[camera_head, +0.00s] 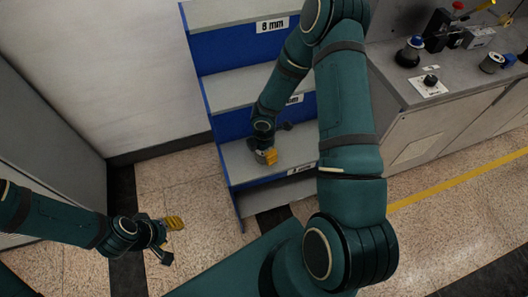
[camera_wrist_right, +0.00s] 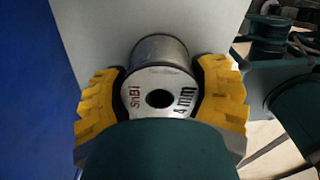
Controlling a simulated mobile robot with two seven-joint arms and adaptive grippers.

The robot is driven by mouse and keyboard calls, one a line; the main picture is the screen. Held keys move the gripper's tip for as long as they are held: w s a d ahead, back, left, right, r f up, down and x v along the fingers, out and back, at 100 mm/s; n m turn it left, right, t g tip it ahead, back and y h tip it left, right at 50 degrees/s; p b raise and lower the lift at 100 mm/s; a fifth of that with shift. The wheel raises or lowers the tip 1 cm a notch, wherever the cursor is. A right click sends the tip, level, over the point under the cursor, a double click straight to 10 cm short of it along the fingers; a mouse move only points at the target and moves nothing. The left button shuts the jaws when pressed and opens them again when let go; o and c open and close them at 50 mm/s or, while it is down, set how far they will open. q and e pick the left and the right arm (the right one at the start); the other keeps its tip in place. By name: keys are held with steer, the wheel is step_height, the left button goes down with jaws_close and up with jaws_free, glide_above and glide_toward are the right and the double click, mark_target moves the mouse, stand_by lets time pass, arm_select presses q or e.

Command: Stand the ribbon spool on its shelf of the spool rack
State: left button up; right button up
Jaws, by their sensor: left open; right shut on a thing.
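The ribbon spool (camera_wrist_right: 160,88) is a grey metallic reel with a pale end face marked "SnBi" and "4 mm" and a dark centre hole. My right gripper (camera_wrist_right: 160,97) has its yellow fingers closed on both sides of it. In the head view my right gripper (camera_head: 267,156) is over a lower grey shelf (camera_head: 292,146) of the blue spool rack (camera_head: 222,56); the spool cannot be made out there. I cannot tell whether the spool touches the shelf. My left gripper (camera_head: 170,240) is open and empty above the floor, left of the rack.
The rack's top label (camera_head: 272,25) reads "8 mm"; lower labels are partly hidden by my right arm. A grey bench (camera_head: 400,80) stands right of the rack, with a black-based fixture (camera_head: 410,52) and a small reel (camera_head: 491,63). Speckled floor at the left is clear.

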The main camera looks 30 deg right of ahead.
steer(key=shift+f, duration=0.1)
steer(key=o, duration=1.4)
